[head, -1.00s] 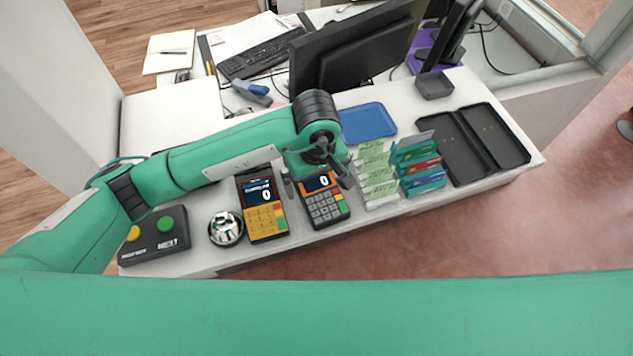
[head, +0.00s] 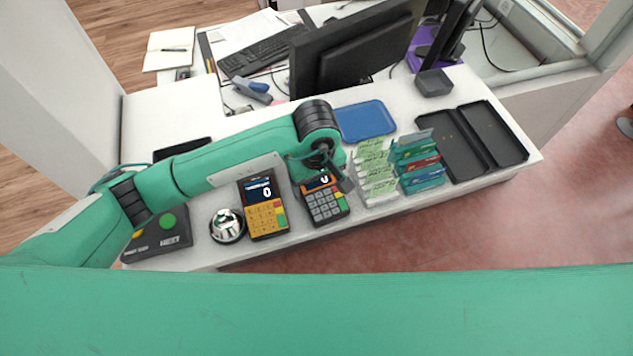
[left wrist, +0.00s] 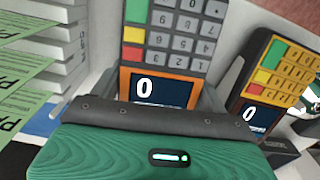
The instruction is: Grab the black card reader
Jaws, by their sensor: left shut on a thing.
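The black card reader (head: 325,203) has grey keys, an orange-framed screen showing 0, and coloured keys along its right side. It lies on the white counter between the yellow card reader and the leaflet holder. My left gripper (head: 325,183) is over its screen end, with a finger at each side, shut on the reader. In the left wrist view the black card reader (left wrist: 165,60) fills the middle, its lower end hidden behind the gripper body. I cannot tell whether it is lifted off the counter. My right gripper is not in view.
The yellow card reader (head: 264,212) stands close on the left, with a silver bell (head: 227,225) beyond it. The green leaflet holder (head: 376,180) is close on the right, then a teal box of cards (head: 418,168). A blue tray (head: 366,121) lies behind.

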